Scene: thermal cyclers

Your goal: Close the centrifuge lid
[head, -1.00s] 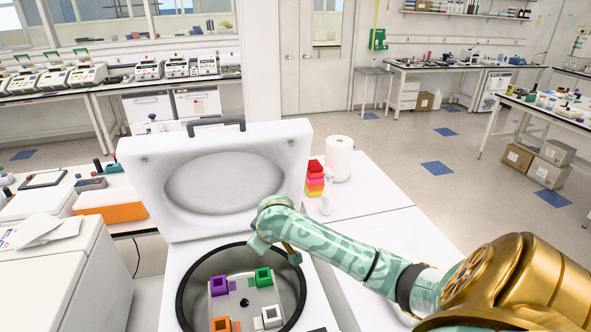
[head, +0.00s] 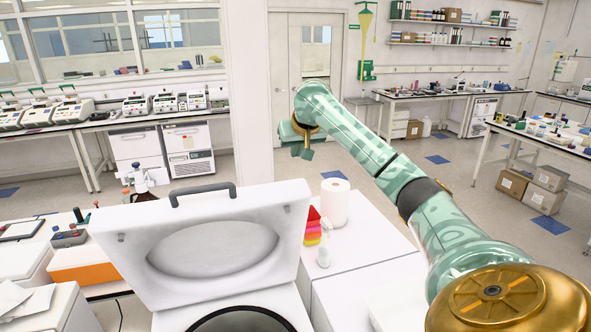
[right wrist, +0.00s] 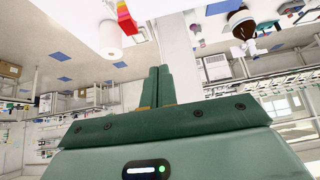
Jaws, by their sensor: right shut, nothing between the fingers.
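The centrifuge lid (head: 135,268) is white with a grey oval hollow inside and a dark handle (head: 203,193) on its top edge. It stands open, tilted back, behind the centrifuge bowl. Only the dark upper rim of the bowl (head: 240,310) shows at the bottom of the head view; the rotor is out of view. My right gripper (head: 303,150) is raised in the air, above and to the right of the lid, apart from it. In the right wrist view its fingers (right wrist: 157,72) are together with nothing between them. My left gripper is not in view.
A paper towel roll (head: 334,203), stacked red-to-yellow racks (head: 313,228) and a white spray bottle (head: 323,250) stand on the white surface right of the lid. A brown bottle (head: 142,190) is behind the lid at the left. The air around my right gripper is clear.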

